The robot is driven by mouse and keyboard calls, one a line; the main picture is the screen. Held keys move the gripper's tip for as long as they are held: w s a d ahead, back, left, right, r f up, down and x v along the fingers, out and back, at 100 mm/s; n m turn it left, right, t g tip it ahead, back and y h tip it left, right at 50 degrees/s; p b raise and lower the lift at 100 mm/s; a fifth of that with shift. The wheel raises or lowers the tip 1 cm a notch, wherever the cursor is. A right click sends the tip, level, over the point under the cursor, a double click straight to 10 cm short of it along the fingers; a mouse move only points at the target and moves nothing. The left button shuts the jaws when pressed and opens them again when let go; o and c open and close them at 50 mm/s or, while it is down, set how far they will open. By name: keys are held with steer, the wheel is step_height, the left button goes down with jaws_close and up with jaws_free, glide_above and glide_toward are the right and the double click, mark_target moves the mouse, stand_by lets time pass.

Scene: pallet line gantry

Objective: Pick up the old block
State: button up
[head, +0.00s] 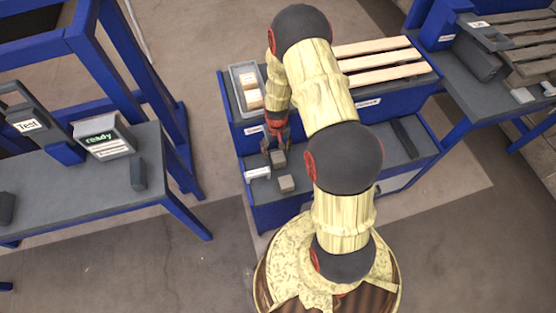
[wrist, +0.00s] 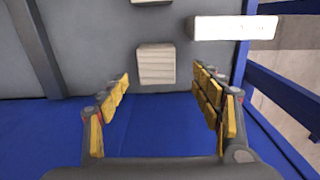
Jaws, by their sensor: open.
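Two weathered grey-brown blocks lie on the lower grey shelf in the head view. One block (head: 279,158) is close to my gripper (head: 275,150), and the other block (head: 287,183) is nearer the shelf's front. Neither block carries a readable name, so I cannot tell which is called old. In the wrist view, one block (wrist: 156,63) lies ahead of and between the fingertips of my open, empty gripper (wrist: 162,82). Only an edge of the other block (wrist: 151,2) shows at the top. The fingers appear apart from both blocks.
A white label plate (head: 258,173) sits left of the blocks, also in the wrist view (wrist: 233,27). A grey bin (head: 236,78) with lighter wooden blocks and pale planks (head: 380,60) are on the upper level. The test table (head: 90,185) stands left, with open floor between.

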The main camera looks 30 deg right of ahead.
mark_target(278, 156)
steer(key=f+b, duration=0.1)
steer(key=f, duration=0.2)
steer(key=f+b, duration=0.1)
steer(key=f, duration=0.2)
steer(key=shift+s+d+f, duration=0.15)
steer(key=shift+d+f, duration=0.05)
steer(key=shift+f, duration=0.1)
steer(key=shift+r, duration=0.1)
steer(key=shift+c, duration=0.8)
steer(key=c, duration=1.1)
